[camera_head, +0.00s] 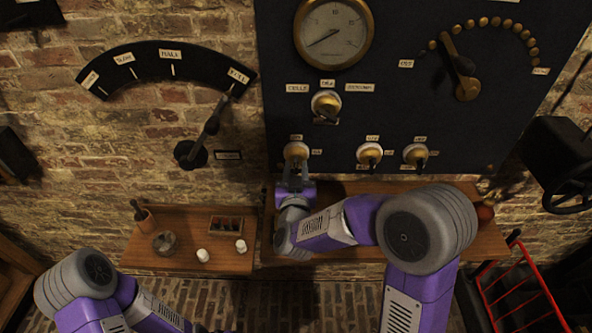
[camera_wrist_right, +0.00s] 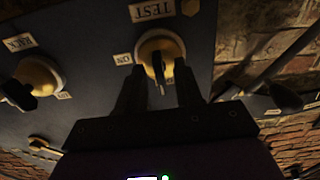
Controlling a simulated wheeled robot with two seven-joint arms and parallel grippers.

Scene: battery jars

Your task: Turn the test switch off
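The test switch (camera_head: 296,151) is a round brass knob on the dark panel, leftmost of the three lower switches. In the right wrist view the brass knob (camera_wrist_right: 153,46) has a thin dark lever pointing toward my gripper, with a TEST label (camera_wrist_right: 152,10) above and an ON label (camera_wrist_right: 123,58) at its left. My right gripper (camera_head: 294,168) is just below the switch in the head view. In the wrist view its two fingers (camera_wrist_right: 160,77) are apart, on either side of the lever. Contact cannot be told. My left gripper is out of view; only parts of its arm show.
Two more brass switches (camera_head: 370,154) (camera_head: 415,154) sit to the right, and a larger knob (camera_head: 326,104) above. A gauge (camera_head: 334,33) tops the panel. A long lever (camera_head: 207,133) is on the brick wall. A wooden shelf (camera_head: 190,225) with small items lies below left.

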